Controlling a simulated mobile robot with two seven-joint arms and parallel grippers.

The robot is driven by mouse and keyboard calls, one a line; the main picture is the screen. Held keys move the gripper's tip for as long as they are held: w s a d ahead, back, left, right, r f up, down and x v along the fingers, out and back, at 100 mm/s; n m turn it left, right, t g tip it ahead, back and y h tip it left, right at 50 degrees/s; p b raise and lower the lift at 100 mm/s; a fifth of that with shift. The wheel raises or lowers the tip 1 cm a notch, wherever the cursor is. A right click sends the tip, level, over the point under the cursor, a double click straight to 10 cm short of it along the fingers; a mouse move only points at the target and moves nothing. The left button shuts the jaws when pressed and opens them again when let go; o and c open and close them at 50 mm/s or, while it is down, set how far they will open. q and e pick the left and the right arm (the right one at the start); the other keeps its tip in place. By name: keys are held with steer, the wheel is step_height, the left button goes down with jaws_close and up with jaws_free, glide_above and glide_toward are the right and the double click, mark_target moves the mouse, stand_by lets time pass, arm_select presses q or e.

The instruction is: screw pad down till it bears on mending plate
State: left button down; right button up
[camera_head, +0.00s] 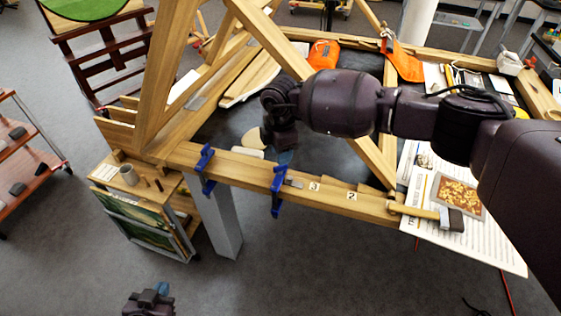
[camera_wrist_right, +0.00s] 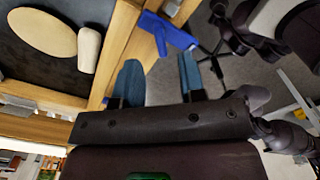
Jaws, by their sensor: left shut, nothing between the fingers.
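Two blue clamps sit on the front wooden rail, a left one (camera_head: 206,160) and a right one (camera_head: 277,190). A small grey metal plate (camera_head: 294,183), likely the mending plate, lies on the rail just right of the right clamp. The screw pad is too small to make out. My right gripper (camera_head: 284,156) is above and behind the rail near the right clamp. In the right wrist view its blue fingers (camera_wrist_right: 160,80) are apart with nothing between them, and a blue clamp (camera_wrist_right: 168,30) shows beyond. My left gripper (camera_head: 161,289) is shut and empty, low over the floor.
A hammer (camera_head: 435,213) and printed sheets (camera_head: 480,240) lie at the rail's right end. Slanting wooden beams (camera_head: 265,40) rise behind the rail. A small cabinet (camera_head: 150,215) stands at left.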

steer(key=shift+r+b, duration=0.35)
steer(key=shift+r, duration=2.65)
